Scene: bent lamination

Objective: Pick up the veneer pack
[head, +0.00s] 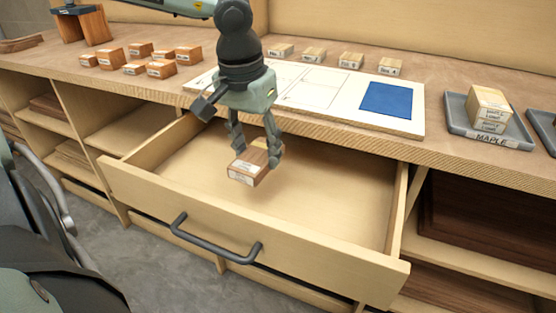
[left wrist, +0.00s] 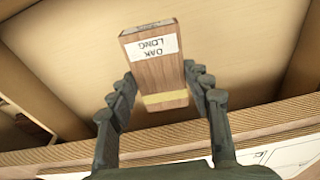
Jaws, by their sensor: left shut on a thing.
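The veneer pack (head: 246,168) is a small brown wooden block with a pale band and a white label. In the left wrist view the pack (left wrist: 160,78) has a label reading "OAK LONG". My left gripper (head: 256,150) points down over the open drawer (head: 320,205) and is shut on the pack, with a finger on each side. The left gripper (left wrist: 162,100) also shows in the left wrist view. Whether the pack touches the drawer floor is hard to tell. My right gripper is not in view.
A white board (head: 310,88) with outlined areas and a blue rectangle (head: 386,99) lies on the workbench. Several labelled blocks stand behind it and at the left. A grey tray (head: 460,128) marked MAPLE holds stacked pale packs. The drawer looks otherwise empty; its handle (head: 215,240) juts forward.

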